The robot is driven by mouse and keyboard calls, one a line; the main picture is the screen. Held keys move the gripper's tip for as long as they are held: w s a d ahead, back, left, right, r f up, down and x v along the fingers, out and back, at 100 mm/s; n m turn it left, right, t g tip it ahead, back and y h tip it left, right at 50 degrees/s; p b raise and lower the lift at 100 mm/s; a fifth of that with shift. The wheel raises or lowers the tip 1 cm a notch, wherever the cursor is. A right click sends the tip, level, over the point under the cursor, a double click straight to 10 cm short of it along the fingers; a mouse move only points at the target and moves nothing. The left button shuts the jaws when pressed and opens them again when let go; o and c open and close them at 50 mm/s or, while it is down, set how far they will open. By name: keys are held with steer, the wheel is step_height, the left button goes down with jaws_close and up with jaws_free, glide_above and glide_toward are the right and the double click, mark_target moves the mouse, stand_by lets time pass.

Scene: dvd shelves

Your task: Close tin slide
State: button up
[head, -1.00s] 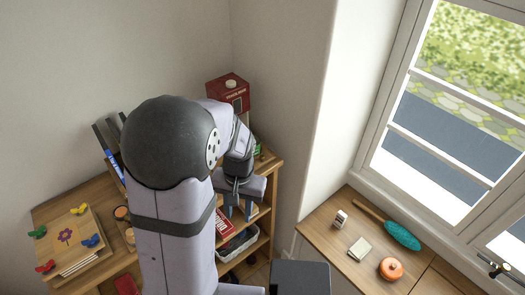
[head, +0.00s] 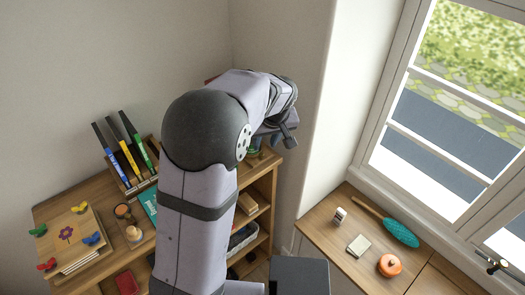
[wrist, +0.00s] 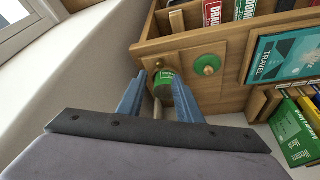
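In the wrist view, a small green cylinder with a pale label, which may be the tin (wrist: 163,88), shows between the two blue fingers of my gripper (wrist: 160,80). The fingers are spread apart. A gap shows on the left of the cylinder, and the right finger overlaps its edge in the picture. I cannot tell whether either finger touches it. I cannot make out the slide. In the head view, my gripper (head: 286,138) is at the shelf's right end, its fingers partly hidden.
The white wall runs close on the left.

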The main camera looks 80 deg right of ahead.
mark_target(262, 154)
steer(key=shift+p+x, duration=1.2)
steer(key=shift+x, duration=2.45)
jaws_close()
